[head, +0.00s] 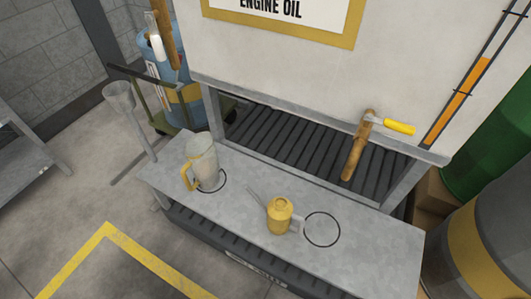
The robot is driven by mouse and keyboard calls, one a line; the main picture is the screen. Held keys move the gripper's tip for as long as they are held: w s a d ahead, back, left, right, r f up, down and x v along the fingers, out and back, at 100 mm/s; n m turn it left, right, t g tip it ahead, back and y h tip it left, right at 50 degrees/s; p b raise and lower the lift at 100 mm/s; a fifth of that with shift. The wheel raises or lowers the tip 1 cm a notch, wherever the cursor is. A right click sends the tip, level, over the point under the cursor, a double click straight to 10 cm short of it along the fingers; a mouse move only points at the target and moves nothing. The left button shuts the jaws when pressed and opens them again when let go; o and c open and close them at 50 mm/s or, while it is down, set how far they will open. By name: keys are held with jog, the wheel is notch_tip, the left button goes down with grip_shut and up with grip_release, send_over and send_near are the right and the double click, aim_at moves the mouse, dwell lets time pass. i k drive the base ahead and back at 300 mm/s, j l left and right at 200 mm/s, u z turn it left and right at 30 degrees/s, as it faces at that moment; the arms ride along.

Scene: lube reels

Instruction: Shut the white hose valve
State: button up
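At the upper left, a white lever (157,48) hangs beside a brown pipe (165,30); this looks like the white hose valve. The lever points down, roughly along the pipe, and the pipe's top is cut off by the frame. A second brown spout (353,158) on the engine oil tank (300,80) has a yellow lever (399,128) that sticks out to the right, across the spout. My gripper is not in view, and nothing is seen touching either lever.
A grey bench (350,268) below the tank holds a clear jug with a yellow handle (202,163) and a yellow oil can (280,214). A blue drum (178,75) on a green cart and a funnel (119,97) stand left. Floor at lower left is clear.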

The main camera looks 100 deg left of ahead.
aim_at(155, 39)
jog(key=u, duration=3.1)
